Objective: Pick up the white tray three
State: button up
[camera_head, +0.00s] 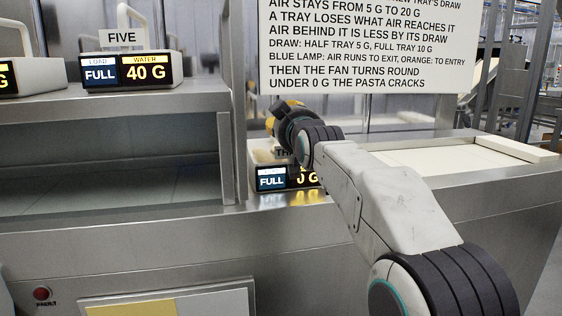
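A white tray (258,156) sits on the steel ledge right of the open bay. Its label begins "TH", with the rest hidden behind my arm. Its front display (271,179) reads "FULL" in blue; the yellow water figure beside it is partly covered, ending in "0 G". My gripper (272,122) is over the tray's far part, at the end of my arm reaching in from the lower right. Its wrist hides most of the fingers, so I cannot tell whether they are open or touch the tray.
Tray FIVE (170,66), showing FULL and 40 G, stands on the upper left shelf with a raised handle. An open steel bay (110,165) lies below it. A rule sign (360,50) hangs behind my arm. A pale, shallow-rimmed surface (470,157) lies at right.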

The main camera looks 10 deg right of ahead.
grip_shut()
jog(key=shift+r, duration=0.15)
jog(key=shift+r, duration=0.25)
